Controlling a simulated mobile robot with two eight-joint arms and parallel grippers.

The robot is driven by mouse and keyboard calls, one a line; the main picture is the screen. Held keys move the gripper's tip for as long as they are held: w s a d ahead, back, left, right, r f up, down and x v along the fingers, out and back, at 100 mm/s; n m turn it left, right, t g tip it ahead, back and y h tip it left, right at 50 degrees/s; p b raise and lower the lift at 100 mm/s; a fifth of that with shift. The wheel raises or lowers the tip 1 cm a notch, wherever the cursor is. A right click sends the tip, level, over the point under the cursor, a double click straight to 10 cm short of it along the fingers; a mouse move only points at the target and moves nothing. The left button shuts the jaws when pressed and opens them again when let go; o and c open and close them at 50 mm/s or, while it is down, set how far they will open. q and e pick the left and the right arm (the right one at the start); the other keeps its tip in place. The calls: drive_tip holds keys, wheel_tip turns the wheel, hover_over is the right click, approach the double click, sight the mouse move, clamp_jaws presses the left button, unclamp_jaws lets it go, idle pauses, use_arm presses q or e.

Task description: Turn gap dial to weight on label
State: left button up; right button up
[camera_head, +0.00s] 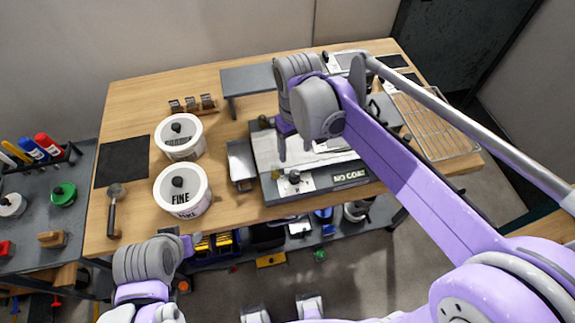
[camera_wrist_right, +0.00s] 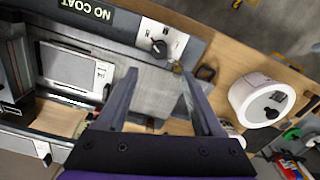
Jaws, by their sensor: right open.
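The gap dial is a dark knob (camera_head: 294,177) on a white marked plate at the front of the grey machine (camera_head: 325,183), left of its NO COAT sign (camera_head: 350,176). In the wrist view the dial (camera_wrist_right: 158,48) shows just beyond my right fingertips; its plate marks are too small to read. My right gripper (camera_head: 292,153) is over the machine, behind the dial; its open fingers (camera_wrist_right: 160,74) are empty and apart from the knob. My left gripper (camera_head: 192,244) is low at the table's front edge, its jaws unclear. I cannot make out a weight on any label.
A grey tray (camera_head: 241,163) lies beside the machine. A wire rack (camera_head: 435,122) is at the right. A black mat (camera_head: 122,161) and a scoop (camera_head: 114,205) are at the left.

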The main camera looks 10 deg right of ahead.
sight(295, 173)
wheel_tip(295, 173, down, 10)
drive_tip(key=shift+s+d+f+b, duration=0.15)
drive_tip(key=shift+f+b, duration=0.1)
drive_tip(key=shift+b, duration=0.15)
clamp_jaws()
idle(0.3)
